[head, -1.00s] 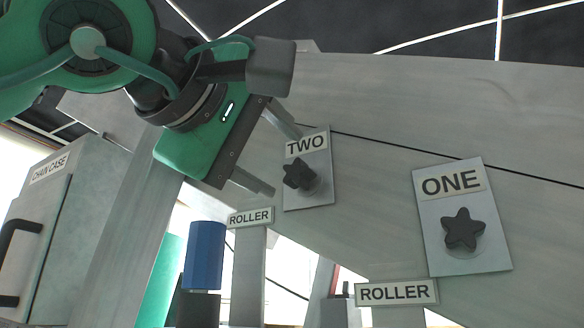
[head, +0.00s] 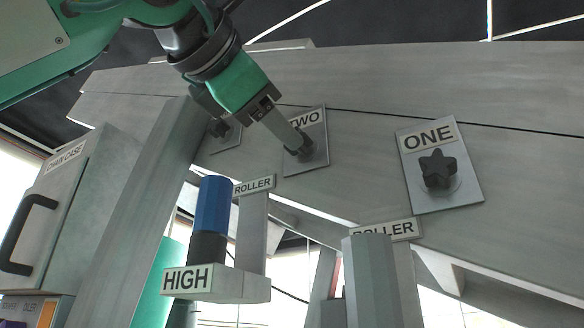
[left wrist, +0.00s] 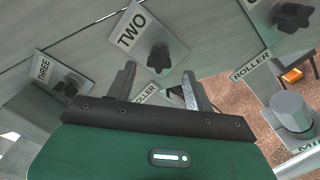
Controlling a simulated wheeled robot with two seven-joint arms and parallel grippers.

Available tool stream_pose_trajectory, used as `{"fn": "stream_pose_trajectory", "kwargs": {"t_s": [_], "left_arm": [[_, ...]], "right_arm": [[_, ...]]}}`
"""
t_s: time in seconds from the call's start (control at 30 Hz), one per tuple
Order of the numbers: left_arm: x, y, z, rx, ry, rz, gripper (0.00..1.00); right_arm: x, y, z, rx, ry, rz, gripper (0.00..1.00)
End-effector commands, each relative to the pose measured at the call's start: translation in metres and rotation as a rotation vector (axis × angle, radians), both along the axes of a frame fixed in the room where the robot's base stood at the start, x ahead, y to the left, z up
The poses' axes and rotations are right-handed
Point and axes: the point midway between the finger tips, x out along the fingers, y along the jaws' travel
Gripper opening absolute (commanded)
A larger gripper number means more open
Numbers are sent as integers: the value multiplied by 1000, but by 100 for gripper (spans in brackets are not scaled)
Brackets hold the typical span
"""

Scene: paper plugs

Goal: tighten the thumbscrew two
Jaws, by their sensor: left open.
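Thumbscrew two is a dark star-shaped knob (head: 302,147) on a grey plate labelled TWO (head: 318,160). It also shows in the left wrist view (left wrist: 159,58), just beyond the fingers. My left gripper (head: 300,143) is at the knob in the head view, and a finger covers part of the knob and label. In the left wrist view the left gripper (left wrist: 157,75) is open, with its two fingers spread on either side of the knob's direction. Whether the fingers touch the knob cannot be told. My right gripper is not in view.
Knob ONE (head: 438,169) is on its plate to the right. Knob THREE (left wrist: 68,86) is at the left in the wrist view. A blue cylinder (head: 213,204), a HIGH label (head: 187,279), and ROLLER posts stand below. The chain case (head: 50,215) is at the left.

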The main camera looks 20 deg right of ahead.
Motion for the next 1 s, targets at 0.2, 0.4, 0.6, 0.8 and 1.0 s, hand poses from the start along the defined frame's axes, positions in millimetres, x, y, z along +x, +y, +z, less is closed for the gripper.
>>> {"fn": "stream_pose_trajectory", "kwargs": {"t_s": [0.2, 0.4, 0.6, 0.8, 1.0], "left_arm": [[0, 0, 1, 1, -2, 0, 53], [1, -1, 1, 2, -2, 0, 53], [7, -9, 2, 2, -3, 0, 53], [13, -16, 2, 2, -3, 0, 53], [19, -24, 2, 2, -3, -1, 53]], "right_arm": [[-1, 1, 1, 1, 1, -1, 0], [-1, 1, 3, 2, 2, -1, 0], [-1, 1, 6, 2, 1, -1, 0], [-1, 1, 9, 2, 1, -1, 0], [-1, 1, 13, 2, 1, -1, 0]]}}
